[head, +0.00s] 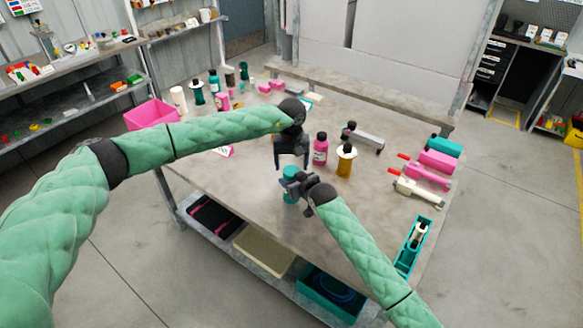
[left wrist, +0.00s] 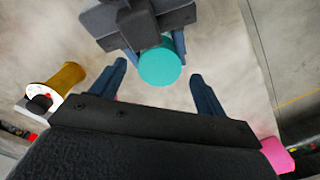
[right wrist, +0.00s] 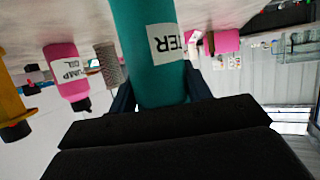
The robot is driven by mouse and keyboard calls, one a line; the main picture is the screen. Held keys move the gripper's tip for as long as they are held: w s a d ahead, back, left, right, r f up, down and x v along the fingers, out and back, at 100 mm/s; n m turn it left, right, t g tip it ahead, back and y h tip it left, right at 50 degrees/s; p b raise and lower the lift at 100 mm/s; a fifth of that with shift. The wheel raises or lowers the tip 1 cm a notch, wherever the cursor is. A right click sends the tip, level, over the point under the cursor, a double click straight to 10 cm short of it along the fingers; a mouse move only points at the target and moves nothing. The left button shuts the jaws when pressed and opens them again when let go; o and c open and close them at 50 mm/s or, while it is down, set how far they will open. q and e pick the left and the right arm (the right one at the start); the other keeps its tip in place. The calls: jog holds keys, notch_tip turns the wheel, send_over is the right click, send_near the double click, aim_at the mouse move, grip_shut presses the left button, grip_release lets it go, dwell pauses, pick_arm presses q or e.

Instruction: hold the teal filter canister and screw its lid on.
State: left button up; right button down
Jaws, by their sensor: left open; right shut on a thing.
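The teal filter canister (head: 290,190) stands upright near the middle of the table. My right gripper (head: 292,184) is shut around its side from the right. In the right wrist view the canister body (right wrist: 148,85) fills the jaws, with a white label partly showing. In the left wrist view a plain round teal top (left wrist: 160,67) faces me; I cannot tell whether this is the lid or the bare canister. My left gripper (head: 291,165) is above the canister, fingers pointing down, open and empty. No separate lid can be made out.
A pink bin (head: 152,113) is at the table's left edge. A teal tray (head: 407,259) lies at the right. The table front is mostly clear.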

pick_arm(q)
jog(key=shift+r, duration=1.15)
jog(key=shift+c, duration=0.4)
